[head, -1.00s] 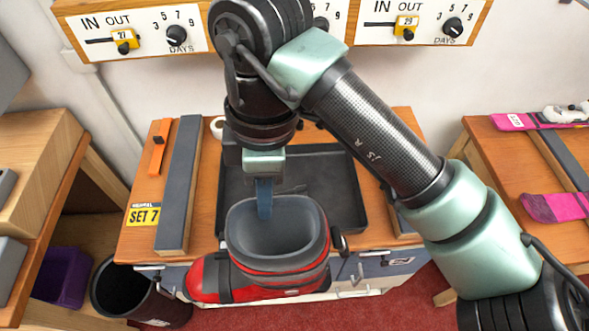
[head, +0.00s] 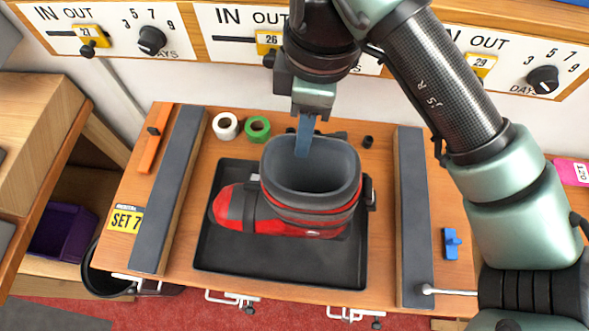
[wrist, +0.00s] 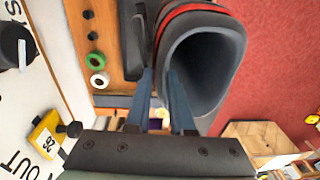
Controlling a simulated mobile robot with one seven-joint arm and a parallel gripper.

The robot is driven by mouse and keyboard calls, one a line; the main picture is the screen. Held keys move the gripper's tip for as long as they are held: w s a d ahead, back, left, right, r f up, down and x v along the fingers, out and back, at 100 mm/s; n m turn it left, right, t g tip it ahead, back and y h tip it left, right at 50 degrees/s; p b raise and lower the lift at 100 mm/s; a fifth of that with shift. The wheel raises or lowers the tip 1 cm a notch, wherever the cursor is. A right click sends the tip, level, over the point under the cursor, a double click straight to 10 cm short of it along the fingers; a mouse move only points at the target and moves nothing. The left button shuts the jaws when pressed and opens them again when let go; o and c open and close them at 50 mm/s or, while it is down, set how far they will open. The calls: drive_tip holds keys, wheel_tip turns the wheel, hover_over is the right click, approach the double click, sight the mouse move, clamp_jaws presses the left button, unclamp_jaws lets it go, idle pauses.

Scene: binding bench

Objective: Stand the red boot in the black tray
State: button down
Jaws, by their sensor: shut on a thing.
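The red boot (head: 235,208) with a grey cuff is upright, toe to the left, over the black tray (head: 280,268) in the head view. The tray lies flat on the bench, its rim visible around the boot. I cannot tell whether the sole touches the tray floor. My gripper (head: 303,150) points down and is shut on the back wall of the boot's cuff, one blue finger inside the opening. The wrist view shows the boot's open top (wrist: 205,65) with the two blue fingers (wrist: 160,85) at its wall. The boot's sole is hidden.
Long grey bars, left (head: 170,190) and right (head: 414,215), flank the tray. White tape (head: 225,126) and green tape (head: 257,129) lie behind it. A blue clip (head: 451,243) lies right of the right bar. Dial panels (head: 110,35) line the wall.

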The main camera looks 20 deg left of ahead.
sight(303, 167)
drive_tip(key=shift+w+f, duration=0.15)
drive_tip(key=shift+f+p, duration=1)
drive_tip(key=shift+f, duration=3.85)
drive_tip(key=c, duration=0.8)
unclamp_jaws()
drive_tip(key=r+b, duration=0.1)
drive_tip(key=r, duration=0.7)
drive_tip(key=r+b, duration=0.1)
drive_tip(key=r, duration=0.3)
drive_tip(key=shift+w+d+r+b, duration=0.1)
drive_tip(key=shift+w+d+b, duration=0.2)
drive_tip(key=shift+w+d, duration=0.05)
